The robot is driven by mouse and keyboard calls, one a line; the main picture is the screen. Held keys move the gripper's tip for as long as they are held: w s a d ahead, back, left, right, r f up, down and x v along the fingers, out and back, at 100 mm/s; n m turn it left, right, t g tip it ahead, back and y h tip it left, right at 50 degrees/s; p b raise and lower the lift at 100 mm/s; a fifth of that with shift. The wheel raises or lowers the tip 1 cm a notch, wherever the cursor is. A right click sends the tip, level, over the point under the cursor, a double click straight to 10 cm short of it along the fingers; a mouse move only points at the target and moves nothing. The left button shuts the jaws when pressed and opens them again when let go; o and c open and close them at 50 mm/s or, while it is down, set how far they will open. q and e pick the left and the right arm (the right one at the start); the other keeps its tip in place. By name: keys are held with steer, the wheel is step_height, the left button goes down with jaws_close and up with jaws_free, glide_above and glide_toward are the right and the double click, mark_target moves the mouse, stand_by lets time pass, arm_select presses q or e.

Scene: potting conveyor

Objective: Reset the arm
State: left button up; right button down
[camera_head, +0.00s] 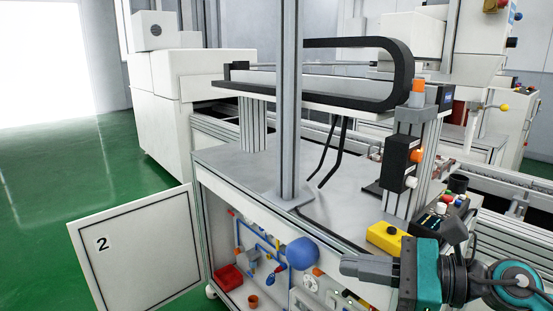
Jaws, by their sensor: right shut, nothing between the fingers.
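My right gripper (368,268) shows at the lower right of the head view, with its arm coming in from the right edge. Its grey fingers point left and are shut, with nothing held between them. It is in front of the machine cabinet, near the yellow box with a black button (381,236), and it hides part of the cabinet's lower right. I cannot tell whether it touches anything. My left gripper is not in view.
The grey machine table (240,172) carries an upright post (289,120) and a black cable chain (401,70). A cabinet door marked 2 (140,250) stands open at the left. Green floor (60,190) is clear at the left.

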steer(key=d+f+m+t+h+p, duration=0.25)
steer(key=f+m+t, duration=0.2)
steer(key=m, duration=1.15)
steer(key=d+f+m+t+h+p, duration=0.1)
steer(key=f+m+t+h, duration=0.4)
steer(key=m, duration=1)
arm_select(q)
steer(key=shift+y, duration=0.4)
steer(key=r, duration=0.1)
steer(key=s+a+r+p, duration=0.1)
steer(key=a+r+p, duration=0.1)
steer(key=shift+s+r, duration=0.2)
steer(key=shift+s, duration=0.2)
arm_select(e)
steer(key=s+d+f+m+g+h, duration=0.1)
steer(key=s+f+m+g+h, duration=0.1)
steer(key=s+f+m, duration=0.4)
steer(key=s+d+f+m+g+h, duration=0.1)
steer(key=s+f+m+g+h, duration=0.2)
steer(key=s+f+m, duration=0.3)
step_height(320, 180, down, 4)
steer(key=m, duration=0.7)
steer(key=shift+s+m+h, duration=0.3)
steer(key=shift+h, duration=0.05)
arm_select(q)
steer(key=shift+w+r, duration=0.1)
